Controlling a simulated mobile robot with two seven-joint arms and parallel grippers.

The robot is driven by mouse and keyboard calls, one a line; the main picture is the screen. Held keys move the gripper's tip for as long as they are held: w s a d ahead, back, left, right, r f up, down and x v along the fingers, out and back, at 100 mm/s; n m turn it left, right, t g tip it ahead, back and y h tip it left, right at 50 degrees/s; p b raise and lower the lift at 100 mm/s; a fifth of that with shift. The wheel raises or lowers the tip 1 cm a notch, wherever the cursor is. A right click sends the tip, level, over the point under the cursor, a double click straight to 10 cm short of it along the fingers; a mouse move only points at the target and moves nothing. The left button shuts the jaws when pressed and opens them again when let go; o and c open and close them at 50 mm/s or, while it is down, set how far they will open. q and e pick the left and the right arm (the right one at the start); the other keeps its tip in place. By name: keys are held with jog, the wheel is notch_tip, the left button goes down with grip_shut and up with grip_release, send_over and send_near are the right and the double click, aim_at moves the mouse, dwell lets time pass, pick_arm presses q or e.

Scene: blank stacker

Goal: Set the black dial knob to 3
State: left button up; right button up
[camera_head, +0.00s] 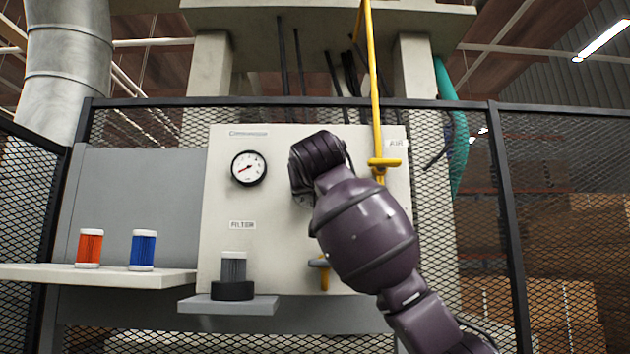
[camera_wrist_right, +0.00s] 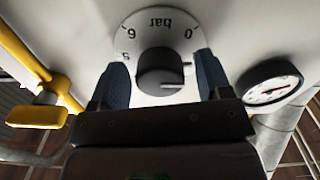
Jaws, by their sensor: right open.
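The black dial knob (camera_wrist_right: 160,66) sits on a round white dial plate (camera_wrist_right: 134,20) on the panel, in the right wrist view. The dial's marks "bar", 0, 5 and 6 show; the 3 is hidden. A white line shows near the knob's lower edge, but I cannot tell which number it points to. My right gripper (camera_wrist_right: 161,60) is open, with one dark blue finger on each side of the knob and gaps between. In the head view, my right arm hides the knob and fingertips. My left gripper is not in view.
A round gauge (camera_head: 248,168) is left of my right wrist on the pale panel (camera_head: 225,195). A yellow valve handle (camera_head: 384,162) on a pipe is close at its right. Below are a grey filter (camera_head: 233,266), red canister (camera_head: 89,248) and blue canister (camera_head: 143,250).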

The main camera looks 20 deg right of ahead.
jog(key=c, duration=0.9)
jog(key=shift+m, duration=0.3)
